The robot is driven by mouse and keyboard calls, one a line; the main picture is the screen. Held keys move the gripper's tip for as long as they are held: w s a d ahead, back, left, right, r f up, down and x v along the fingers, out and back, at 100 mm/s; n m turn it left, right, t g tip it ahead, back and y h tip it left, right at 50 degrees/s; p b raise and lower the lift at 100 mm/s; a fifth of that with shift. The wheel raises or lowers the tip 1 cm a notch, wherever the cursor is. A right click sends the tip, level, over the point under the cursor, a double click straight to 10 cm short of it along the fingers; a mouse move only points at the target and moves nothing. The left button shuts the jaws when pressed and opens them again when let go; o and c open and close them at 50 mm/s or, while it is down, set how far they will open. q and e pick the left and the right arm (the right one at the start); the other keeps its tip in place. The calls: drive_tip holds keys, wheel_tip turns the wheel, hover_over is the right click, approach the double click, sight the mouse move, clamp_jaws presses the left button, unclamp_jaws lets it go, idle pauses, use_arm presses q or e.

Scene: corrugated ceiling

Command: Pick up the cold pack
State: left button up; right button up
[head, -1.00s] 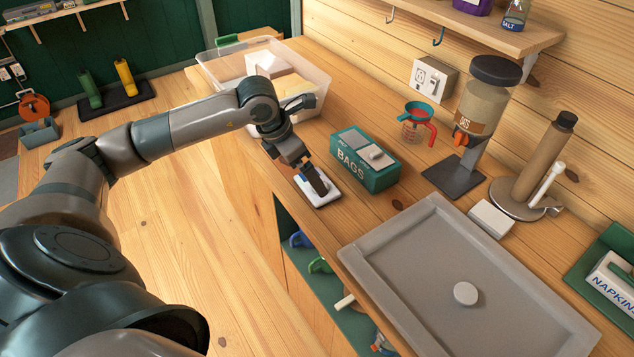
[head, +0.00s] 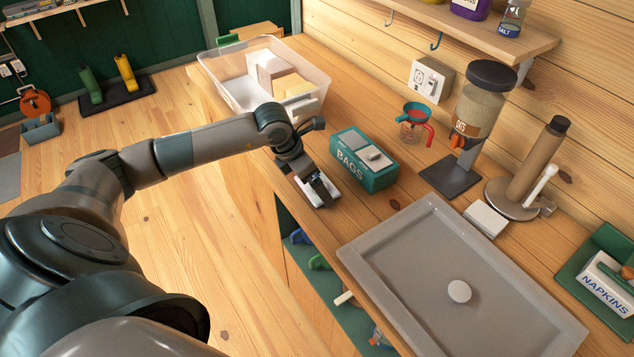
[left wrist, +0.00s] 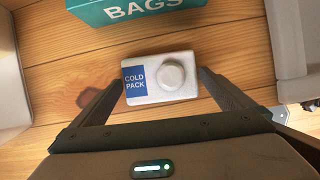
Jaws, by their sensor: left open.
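The cold pack (left wrist: 160,80) is a small white block with a blue label and a round knob on top. It lies on the wooden counter, and in the left wrist view it sits between my left gripper's two open fingers (left wrist: 162,92), with a gap visible at the left finger. In the head view the cold pack (head: 328,198) is partly hidden under my left gripper (head: 322,190). I cannot tell from these views how far the fingertips are above the counter. My right gripper is not in view.
A green BAGS box (head: 365,160) stands just behind the cold pack. A clear bin (head: 225,80) with boxes is at the back left, and a grey tray (head: 400,310) lies to the right. A dispenser (head: 480,115) and red-handled cup (head: 415,125) stand behind.

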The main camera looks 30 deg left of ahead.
use_arm(q)
drive_tip(key=shift+f, duration=0.15)
drive_tip(key=shift+c, duration=0.3)
drive_tip(key=c, duration=0.8)
drive_tip(key=shift+o, duration=0.2)
drive_tip(key=shift+w, duration=0.1)
